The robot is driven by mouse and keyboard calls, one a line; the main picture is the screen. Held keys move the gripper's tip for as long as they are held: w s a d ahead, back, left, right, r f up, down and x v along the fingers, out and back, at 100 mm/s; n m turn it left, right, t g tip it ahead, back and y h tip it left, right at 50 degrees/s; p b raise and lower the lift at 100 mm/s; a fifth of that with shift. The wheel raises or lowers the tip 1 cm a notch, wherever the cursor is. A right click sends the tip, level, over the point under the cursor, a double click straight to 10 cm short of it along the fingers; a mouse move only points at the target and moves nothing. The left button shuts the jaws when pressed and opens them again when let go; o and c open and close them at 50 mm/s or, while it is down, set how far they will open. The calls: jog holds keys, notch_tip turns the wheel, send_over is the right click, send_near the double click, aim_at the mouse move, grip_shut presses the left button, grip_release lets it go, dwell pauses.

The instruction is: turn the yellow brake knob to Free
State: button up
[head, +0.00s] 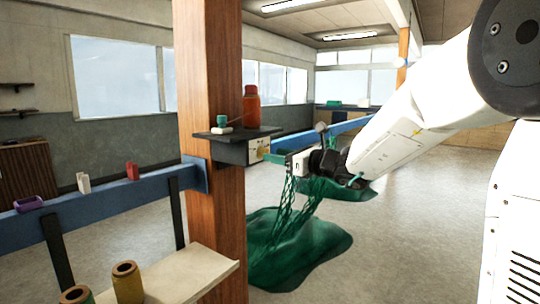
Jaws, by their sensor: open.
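A dark box under a small shelf on the wooden post carries a pale panel (254,152) on its right side. A small yellow patch on that panel, likely the brake knob (265,150), is too small for its pointer or labels to be read. My gripper (268,157) reaches in from the right with its teal fingers open, close in front of the panel. I cannot tell whether the fingers touch the knob or stand around it. The fingers partly cover the panel's lower right.
The wooden post (209,100) stands left of the panel. The shelf (238,132) holds an orange bottle (251,106) and a small teal-and-white item (222,125). Green netting (290,245) hangs and heaps below my gripper. A blue beam (110,199) runs left. Open floor lies right.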

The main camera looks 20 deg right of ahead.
jog(key=shift+x, duration=1.6)
jog(key=c, duration=1)
jog(key=shift+o, duration=0.2)
jog(key=shift+n, duration=0.5)
jog(key=n, duration=2.3)
jog(key=shift+y, duration=0.4)
jog(key=shift+n, duration=0.4)
